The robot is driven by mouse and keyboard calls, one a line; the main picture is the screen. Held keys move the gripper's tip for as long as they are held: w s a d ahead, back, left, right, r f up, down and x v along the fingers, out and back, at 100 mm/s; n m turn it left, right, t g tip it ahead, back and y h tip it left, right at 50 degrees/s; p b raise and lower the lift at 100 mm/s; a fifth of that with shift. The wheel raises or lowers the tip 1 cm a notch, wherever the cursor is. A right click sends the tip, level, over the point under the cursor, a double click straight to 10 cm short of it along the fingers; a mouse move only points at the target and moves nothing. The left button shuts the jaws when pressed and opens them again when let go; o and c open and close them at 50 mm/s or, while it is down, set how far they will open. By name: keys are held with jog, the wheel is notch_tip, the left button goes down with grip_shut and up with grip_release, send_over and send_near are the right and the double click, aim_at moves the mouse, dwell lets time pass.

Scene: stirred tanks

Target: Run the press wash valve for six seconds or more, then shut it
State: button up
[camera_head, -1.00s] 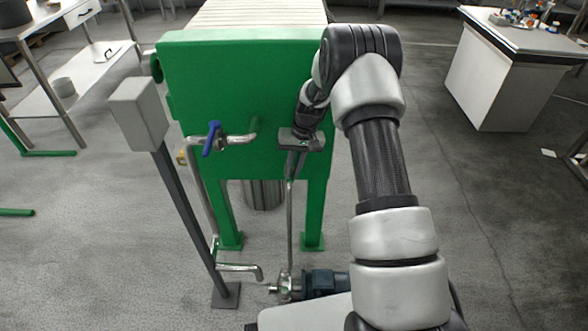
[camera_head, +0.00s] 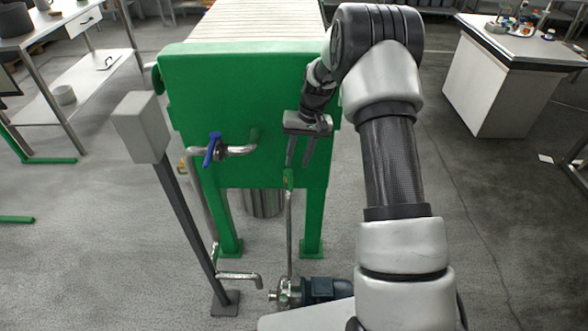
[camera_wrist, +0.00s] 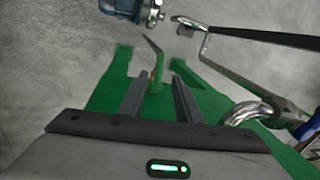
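A valve with a blue lever (camera_head: 212,149) sits on a silver pipe at the front of the green press (camera_head: 245,95). The lever is steeply tilted, its lower end toward the left. My gripper (camera_head: 300,152) is in front of the press's right side, well to the right of the lever. It is open, and its two fingers point down, apart. In the wrist view, my gripper (camera_wrist: 159,82) has a green pipe end showing between its fingers, which it does not grip. Part of the blue lever (camera_wrist: 304,130) shows at that view's right edge.
A grey box on a slanted post (camera_head: 141,127) stands left of the valve. A thin upright pipe (camera_head: 289,225) rises from a pump with a dark motor (camera_head: 330,290) below my gripper. A white bench (camera_head: 505,85) stands far right. Floor between is clear.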

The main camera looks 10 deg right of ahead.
notch_tip(320, 180, up, 8)
jog(key=d+p, duration=0.1)
jog(key=shift+d, duration=0.3)
jog(key=shift+s, duration=0.1)
jog(key=s+a+r+t+h, duration=0.1)
jog(key=s+r, duration=0.5)
jog(key=r, duration=0.3)
jog(key=s+a+r+t, duration=0.1)
jog(key=s+r, duration=0.6)
jog(key=r, duration=0.2)
jog(key=s+r+t+h, duration=0.1)
jog(key=s+t, duration=0.1)
jog(key=s, duration=0.8)
jog(key=s+r+t, duration=0.2)
jog(key=s, duration=0.9)
notch_tip(320, 180, up, 19)
jog(key=p, duration=1.9)
jog(key=shift+w+a+n+g, duration=0.25)
jog(key=shift+a+n+g, duration=0.05)
jog(key=shift+a+n, duration=0.1)
